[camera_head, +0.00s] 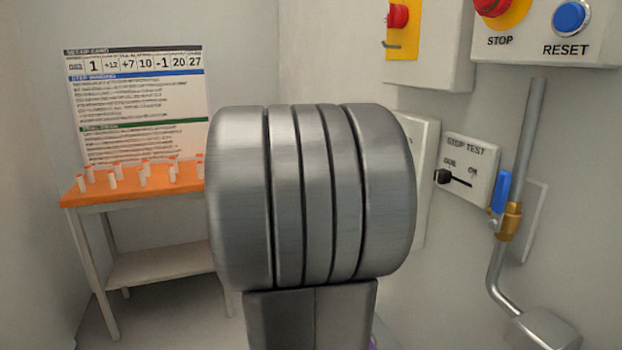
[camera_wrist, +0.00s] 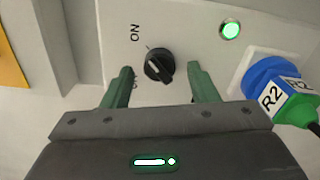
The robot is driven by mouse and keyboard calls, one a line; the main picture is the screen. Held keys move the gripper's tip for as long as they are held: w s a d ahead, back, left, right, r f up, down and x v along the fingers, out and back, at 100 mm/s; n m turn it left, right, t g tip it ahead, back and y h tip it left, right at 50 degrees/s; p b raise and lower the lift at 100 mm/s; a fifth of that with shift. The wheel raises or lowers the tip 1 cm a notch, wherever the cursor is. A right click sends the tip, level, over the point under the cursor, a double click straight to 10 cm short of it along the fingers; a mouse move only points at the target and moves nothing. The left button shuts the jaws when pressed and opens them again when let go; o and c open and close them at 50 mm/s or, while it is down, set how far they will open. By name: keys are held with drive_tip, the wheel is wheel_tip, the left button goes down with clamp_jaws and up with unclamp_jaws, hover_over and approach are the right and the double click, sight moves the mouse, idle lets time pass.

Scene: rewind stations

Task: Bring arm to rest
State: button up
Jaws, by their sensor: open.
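My gripper (camera_wrist: 159,70) shows in the wrist view with its two green fingers apart. It is open, with one finger to each side of a black rotary knob (camera_wrist: 158,64) on a pale panel. I cannot tell whether either finger touches the knob. An "ON" label (camera_wrist: 135,33) is printed at the knob's upper left; a second label below it is partly hidden by the left finger. In the head view my gripper is not seen; a large part of my own arm fills the middle and hides what is behind it.
The wrist view shows a lit green lamp (camera_wrist: 231,30) and an R2 plug (camera_wrist: 283,92) close right of my gripper. The head view shows an orange-topped table (camera_head: 135,190) with several small pegs, a stop-test switch (camera_head: 468,170), a blue-handled valve (camera_head: 503,195) and a RESET button (camera_head: 571,17).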

drive_tip(key=v, duration=1.3)
drive_tip(key=w+d+n+p, duration=0.2)
drive_tip(key=d+n+p, duration=0.4)
drive_tip(key=p, duration=0.5)
drive_tip(key=w+d+n+p, duration=0.2)
drive_tip(key=d+n+p, duration=0.5)
drive_tip(key=p, duration=0.4)
drive_tip(key=shift+w+n+p, duration=0.3)
drive_tip(key=shift+n+p, duration=0.1)
idle(0.4)
drive_tip(key=shift+a, duration=0.1)
idle(0.5)
